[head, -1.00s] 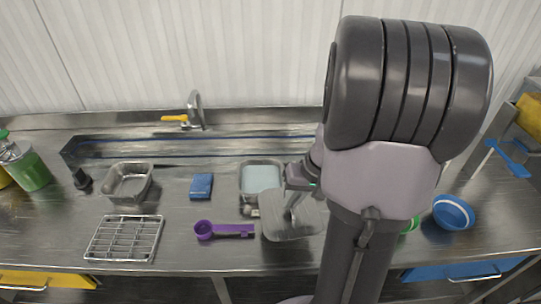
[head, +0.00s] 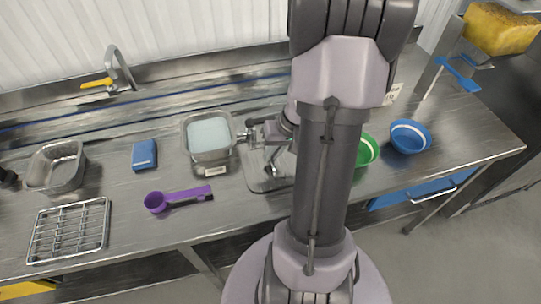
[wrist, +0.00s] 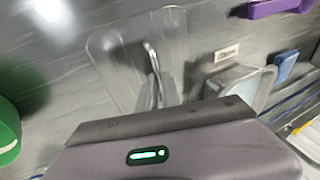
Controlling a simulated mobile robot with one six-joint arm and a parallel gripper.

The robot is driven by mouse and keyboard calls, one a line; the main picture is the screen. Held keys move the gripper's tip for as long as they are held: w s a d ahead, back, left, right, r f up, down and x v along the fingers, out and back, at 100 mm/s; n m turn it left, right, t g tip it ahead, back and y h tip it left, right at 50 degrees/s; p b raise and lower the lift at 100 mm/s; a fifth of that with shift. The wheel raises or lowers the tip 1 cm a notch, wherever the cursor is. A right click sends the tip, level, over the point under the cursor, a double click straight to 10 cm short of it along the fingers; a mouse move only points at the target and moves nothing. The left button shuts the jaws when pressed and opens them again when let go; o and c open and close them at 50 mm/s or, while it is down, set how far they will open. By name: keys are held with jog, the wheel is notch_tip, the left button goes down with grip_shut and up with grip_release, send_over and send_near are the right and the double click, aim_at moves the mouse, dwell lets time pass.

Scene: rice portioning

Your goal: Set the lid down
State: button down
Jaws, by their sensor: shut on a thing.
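My arm hides the lid's right part. In the wrist view the lid (wrist: 113,72) shows as a see-through rectangle over the steel counter, with the container (wrist: 245,92) to its right. My gripper (head: 272,158) is shut on the lid's raised handle, and its fingers also show in the wrist view (wrist: 157,88). I cannot tell whether the lid touches the counter or hangs slightly above it.
A purple scoop (head: 180,198), a blue sponge (head: 144,154), a wire rack (head: 68,231) and an empty steel pan (head: 57,168) lie left. A green bowl (head: 367,150) and a blue bowl (head: 410,136) stand right. The front counter between scoop and lid is bare.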

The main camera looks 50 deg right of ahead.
jog(key=shift+r, duration=0.15)
jog(key=c, duration=1.5)
grip_release()
jog(key=shift+c, duration=0.2)
